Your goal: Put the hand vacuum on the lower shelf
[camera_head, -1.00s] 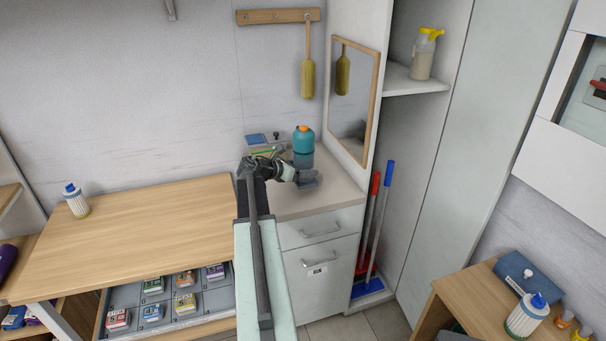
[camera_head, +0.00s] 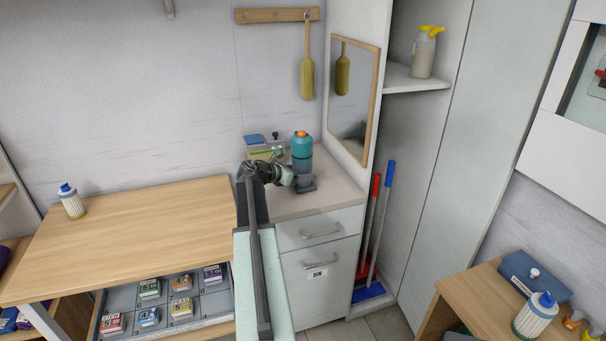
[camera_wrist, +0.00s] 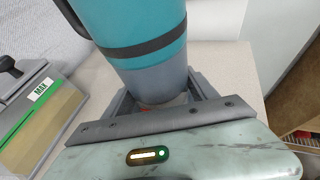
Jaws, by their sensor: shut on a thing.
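The hand vacuum appears to be the teal and grey upright body with an orange top (camera_head: 302,148) on the counter beside the mirror. In the wrist view its teal upper part (camera_wrist: 145,45) has a dark band and a handle loop at left. My gripper (camera_head: 304,183) is at its grey lower end. In the wrist view my gripper (camera_wrist: 160,98) is shut on that lower end, one finger on each side. The vacuum stands nearly upright; whether its base touches the counter is hidden. I cannot tell which surface is the lower shelf.
A grey and green boxed item (camera_wrist: 35,110) lies left of the vacuum on the counter (camera_head: 335,193). The mirror panel (camera_head: 352,95) stands close at right. A shelf (camera_head: 405,82) holds a spray bottle (camera_head: 424,52). Mops (camera_head: 375,230) stand below. An open drawer (camera_head: 208,315) holds several small boxes.

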